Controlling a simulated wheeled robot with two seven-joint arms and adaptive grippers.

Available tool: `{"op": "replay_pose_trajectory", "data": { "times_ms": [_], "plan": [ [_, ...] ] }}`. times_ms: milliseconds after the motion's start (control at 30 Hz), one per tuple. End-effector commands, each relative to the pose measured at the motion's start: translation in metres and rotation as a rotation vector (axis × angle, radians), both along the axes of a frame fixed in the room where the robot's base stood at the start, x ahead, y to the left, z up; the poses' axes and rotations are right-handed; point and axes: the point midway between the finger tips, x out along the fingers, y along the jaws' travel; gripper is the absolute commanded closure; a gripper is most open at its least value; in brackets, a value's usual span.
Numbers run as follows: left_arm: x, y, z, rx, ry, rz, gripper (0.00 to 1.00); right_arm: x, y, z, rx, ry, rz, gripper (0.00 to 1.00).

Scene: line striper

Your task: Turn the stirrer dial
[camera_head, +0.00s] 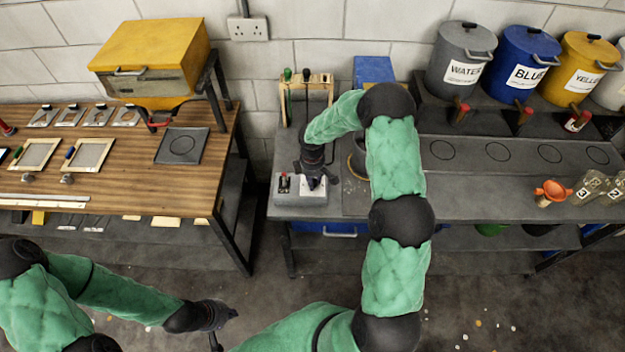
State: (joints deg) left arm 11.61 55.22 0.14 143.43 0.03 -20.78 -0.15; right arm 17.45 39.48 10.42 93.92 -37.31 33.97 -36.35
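A grey stirrer unit (291,202) sits at the left front of the grey bench. A small red and black control (284,183) shows on its left part. My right gripper (313,183) points down over the right part of the unit, at or just above its top. It covers that part, and I cannot pick out the dial. The fingers are too small and dark to tell whether they are open or touching anything. My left gripper (216,335) is low at the front, above the floor and away from the unit. Its finger state is unclear.
A pot (357,158) stands just right of the unit, partly behind my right arm. A rack (310,83) with handled tools stands behind. Labelled bins (462,58) line the back right. A wooden table (120,185) is at left, with a floor gap between.

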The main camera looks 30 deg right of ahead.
Motion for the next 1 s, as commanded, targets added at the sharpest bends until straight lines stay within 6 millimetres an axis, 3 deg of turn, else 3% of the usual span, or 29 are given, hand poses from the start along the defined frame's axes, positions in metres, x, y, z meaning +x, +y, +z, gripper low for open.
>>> {"op": "replay_pose_trajectory", "data": {
  "times_ms": [67,467,1000],
  "plan": [
    [0.000,0.000,0.000,0.000,0.000,0.000,1.00,0.000,0.001,0.000,0.002,-0.001,0.000,1.00],
    [0.000,0.000,-0.009,0.000,0.000,0.000,1.00,0.001,0.001,-0.002,0.001,-0.003,-0.055,1.00],
    [0.000,0.000,-0.060,0.000,0.000,0.000,1.00,0.002,0.001,-0.004,0.002,-0.005,-0.489,1.00]
  ]
}}
